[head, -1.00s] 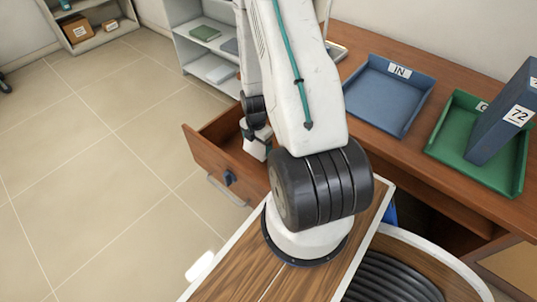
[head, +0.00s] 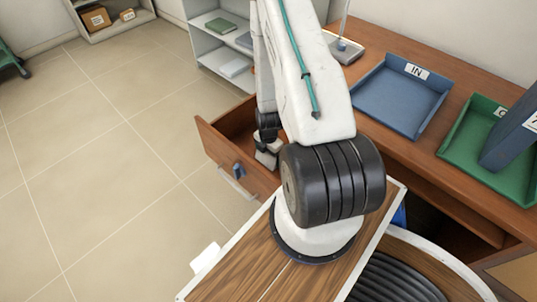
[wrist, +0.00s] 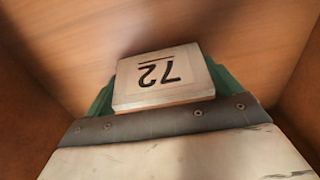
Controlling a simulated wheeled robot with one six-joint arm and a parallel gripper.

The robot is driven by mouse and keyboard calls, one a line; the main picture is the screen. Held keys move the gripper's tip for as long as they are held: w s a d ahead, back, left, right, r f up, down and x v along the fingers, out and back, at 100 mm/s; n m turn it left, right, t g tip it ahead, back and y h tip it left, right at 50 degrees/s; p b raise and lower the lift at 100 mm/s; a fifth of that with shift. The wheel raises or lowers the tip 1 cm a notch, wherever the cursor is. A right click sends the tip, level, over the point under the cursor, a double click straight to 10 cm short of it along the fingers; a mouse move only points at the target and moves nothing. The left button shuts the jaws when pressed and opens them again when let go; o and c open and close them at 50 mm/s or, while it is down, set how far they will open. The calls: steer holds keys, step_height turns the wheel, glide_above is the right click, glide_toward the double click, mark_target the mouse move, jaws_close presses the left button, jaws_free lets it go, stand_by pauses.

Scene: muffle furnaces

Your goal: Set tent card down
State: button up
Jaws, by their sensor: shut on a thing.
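The tent card (wrist: 158,80) is a pale block marked 72, upside down in the wrist view. It lies between green finger parts at the front of my gripper, which is shut on it. In the head view my gripper (head: 267,153) reaches down into the open wooden drawer (head: 222,148), and the card is hidden there. In the wrist view, brown wooden surfaces of the drawer (wrist: 60,40) surround the card. I cannot tell whether the card touches the drawer floor.
The desk holds a blue IN tray (head: 385,100) and a green tray (head: 462,165) with a blue box (head: 508,140) standing in it. A lamp base (head: 345,47) is at the back. A white shelf (head: 213,45) stands behind the drawer.

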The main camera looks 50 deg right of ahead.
steer(key=shift+f, duration=0.15)
steer(key=o, duration=0.8)
steer(key=shift+c, duration=0.2)
step_height(320, 180, up, 12)
steer(key=shift+f, duration=0.1)
steer(key=w+a+r+m, duration=0.2)
steer(key=a+r+m, duration=0.3)
steer(key=r, duration=0.8)
steer(key=w+a+r+m, duration=0.1)
steer(key=a+r+m, duration=0.35)
steer(key=r, duration=0.75)
steer(key=s+a+r+m+t, duration=0.1)
steer(key=s+a+r+m, duration=0.7)
steer(key=s+a+r, duration=0.6)
step_height(320, 180, up, 3)
steer(key=s, duration=0.3)
steer(key=shift+a+r, duration=0.2)
steer(key=shift+w, duration=0.1)
